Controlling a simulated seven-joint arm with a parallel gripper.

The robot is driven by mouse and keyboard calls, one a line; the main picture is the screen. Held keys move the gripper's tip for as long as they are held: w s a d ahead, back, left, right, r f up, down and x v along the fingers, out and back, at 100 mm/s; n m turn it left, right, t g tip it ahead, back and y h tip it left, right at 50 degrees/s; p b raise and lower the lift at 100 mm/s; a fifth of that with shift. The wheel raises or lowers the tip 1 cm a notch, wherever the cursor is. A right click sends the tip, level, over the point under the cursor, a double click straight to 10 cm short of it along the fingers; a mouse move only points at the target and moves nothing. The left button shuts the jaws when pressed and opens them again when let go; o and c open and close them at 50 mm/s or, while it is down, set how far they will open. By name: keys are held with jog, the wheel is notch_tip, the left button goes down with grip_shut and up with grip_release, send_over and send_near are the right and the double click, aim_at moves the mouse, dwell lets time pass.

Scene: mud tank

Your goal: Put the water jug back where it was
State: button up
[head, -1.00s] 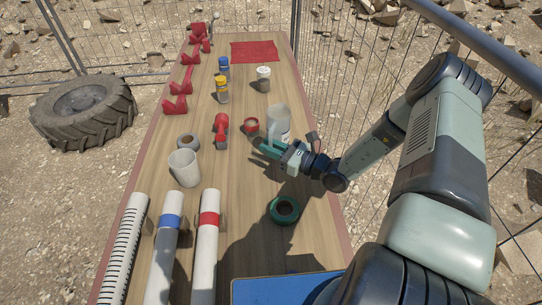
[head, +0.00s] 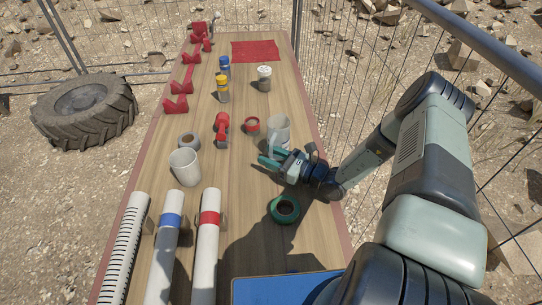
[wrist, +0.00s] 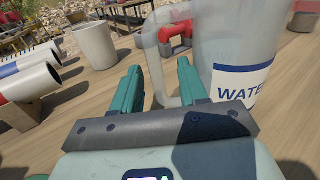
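The water jug (head: 279,128) is a clear, pale container standing upright on the right half of the table. In the wrist view the jug (wrist: 236,45) fills the right side, with a white label reading "WATE" and its handle toward me. My gripper (head: 268,155) is low over the table on the near side of the jug. In the wrist view my gripper (wrist: 160,68) is open, its green fingers apart on either side of the handle, with a visible gap. The jug's base is partly hidden by the gripper.
A red tape roll (head: 252,125) and a red tool (head: 221,128) are left of the jug. A white cup (head: 184,167) and grey roll (head: 188,141) stand farther left. Pipes (head: 207,250) fill the front left. Wire fence runs along the right.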

jog(key=shift+d+r, duration=0.1)
jog(key=shift+r, duration=0.1)
jog(key=shift+v, duration=1.95)
